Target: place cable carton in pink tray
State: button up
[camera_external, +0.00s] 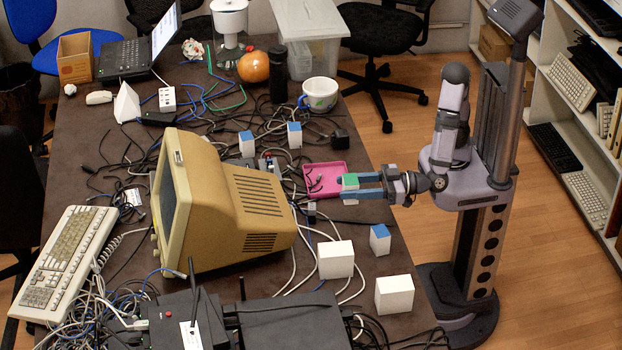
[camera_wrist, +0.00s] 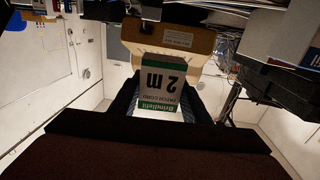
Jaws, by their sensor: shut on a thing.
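The pink tray (camera_external: 322,177) lies on the dark table, right of the beige monitor. My gripper (camera_external: 352,187) reaches in from the right and is shut on a small white carton with a green top (camera_external: 349,180). In the external view the carton overlaps the tray's right edge; its height above the tray is hard to tell. The wrist view shows the carton (camera_wrist: 163,84) between the fingers, with a green band and "2 m" printed upside down.
White cartons with blue tops (camera_external: 380,239) stand around the tray, and plain white boxes (camera_external: 336,259) stand nearer the front. Tangled cables (camera_external: 285,112) cover much of the table. The beige monitor (camera_external: 225,205) stands left of the tray.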

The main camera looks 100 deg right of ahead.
jog(key=shift+r, duration=0.3)
